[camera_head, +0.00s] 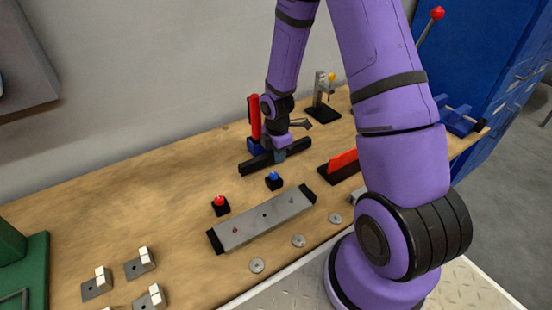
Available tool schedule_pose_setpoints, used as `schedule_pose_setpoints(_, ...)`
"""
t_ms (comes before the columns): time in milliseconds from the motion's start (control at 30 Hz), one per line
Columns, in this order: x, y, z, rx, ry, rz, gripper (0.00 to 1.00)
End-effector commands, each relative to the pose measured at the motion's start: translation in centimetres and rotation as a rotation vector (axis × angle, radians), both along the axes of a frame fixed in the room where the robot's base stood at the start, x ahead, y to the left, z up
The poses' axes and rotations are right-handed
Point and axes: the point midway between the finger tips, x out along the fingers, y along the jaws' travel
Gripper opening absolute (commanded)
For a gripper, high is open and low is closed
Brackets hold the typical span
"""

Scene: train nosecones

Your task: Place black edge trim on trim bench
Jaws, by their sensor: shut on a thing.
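The black edge trim (295,149) is a long dark bar near the middle of the view. My gripper (279,156) points down onto its middle and is shut on it. The gripper's fingers hide part of the bar, and both ends show. The bar is at or just above the surface of the wooden bench (120,210); I cannot tell whether it touches. A red upright piece with a blue base (256,146) stands just behind the bar.
In front are a blue button (274,180), a red button (220,205) and a grey plate with black ends (262,220). A red block on a black base (341,163) lies to the right. Small metal brackets (140,264) sit front left. The bench's left middle is clear.

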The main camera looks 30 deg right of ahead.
Motion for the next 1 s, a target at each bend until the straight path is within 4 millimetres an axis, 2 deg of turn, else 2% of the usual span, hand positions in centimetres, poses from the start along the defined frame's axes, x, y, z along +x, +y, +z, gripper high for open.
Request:
schedule_pose_setpoints(100,0.0,0.1,-1.7,0.001,0.003,0.001,0.00)
schedule_pose_setpoints(167,0.0,0.0,-2.1,0.000,0.002,0.000,0.00)
schedule_pose_setpoints(533,0.0,0.0,-2.5,0.000,0.000,0.000,0.00)
schedule_pose_setpoints(567,0.0,0.0,-2.5,0.000,0.000,0.000,0.27)
schedule_pose_setpoints(667,0.0,0.0,-2.5,0.000,0.000,0.000,0.50)
schedule_pose_setpoints(1000,0.0,0.0,-2.2,0.000,-0.001,0.000,0.50)
